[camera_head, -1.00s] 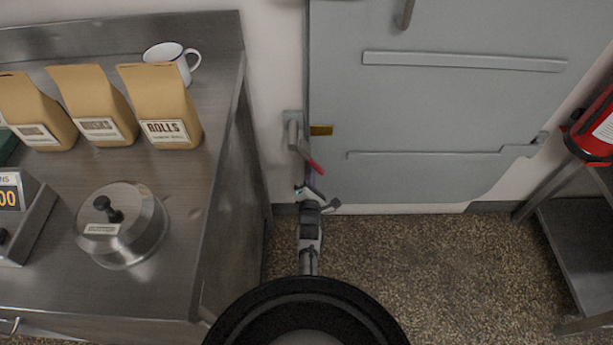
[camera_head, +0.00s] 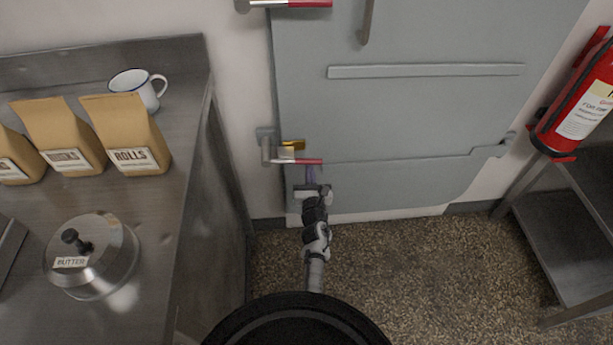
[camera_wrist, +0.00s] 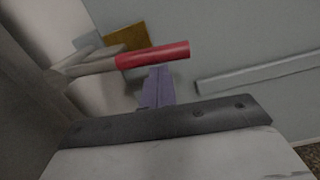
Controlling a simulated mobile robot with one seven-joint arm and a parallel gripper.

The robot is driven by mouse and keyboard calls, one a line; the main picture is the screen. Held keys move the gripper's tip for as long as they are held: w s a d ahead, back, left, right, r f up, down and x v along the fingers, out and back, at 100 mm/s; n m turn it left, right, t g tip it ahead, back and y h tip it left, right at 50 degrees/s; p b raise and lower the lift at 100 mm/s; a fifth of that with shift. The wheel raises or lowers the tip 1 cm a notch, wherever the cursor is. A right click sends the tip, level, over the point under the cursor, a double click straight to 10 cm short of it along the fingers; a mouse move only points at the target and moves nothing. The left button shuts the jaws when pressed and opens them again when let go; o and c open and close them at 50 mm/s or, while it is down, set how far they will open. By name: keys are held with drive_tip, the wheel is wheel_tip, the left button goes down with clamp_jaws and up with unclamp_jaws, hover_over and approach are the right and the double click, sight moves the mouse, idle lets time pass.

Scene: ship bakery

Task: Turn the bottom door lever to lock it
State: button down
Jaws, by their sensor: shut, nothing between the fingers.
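The bottom door lever (camera_head: 291,161) sits at the left edge of the grey door (camera_head: 420,115), its red tip pointing right, about level. In the wrist view its red handle (camera_wrist: 153,54) crosses above my fingertips. My gripper (camera_head: 311,170) is shut and empty, with its purple fingers just below the red end of the lever. In the wrist view the closed fingers (camera_wrist: 157,86) point up at the underside of the red handle. I cannot tell whether they touch it. A brass plate (camera_head: 293,145) is on the door just above the lever.
An upper lever (camera_head: 290,4) with a red end lies level at the top of the view. A steel counter (camera_head: 160,235) with paper bags, a mug and a butter dish stands left. A fire extinguisher (camera_head: 580,105) and steel shelf (camera_head: 570,235) are at right. Speckled floor is clear between.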

drive_tip(key=shift+d+r+p, duration=0.15)
drive_tip(key=shift+r+p, duration=0.2)
drive_tip(key=shift+r, duration=0.6)
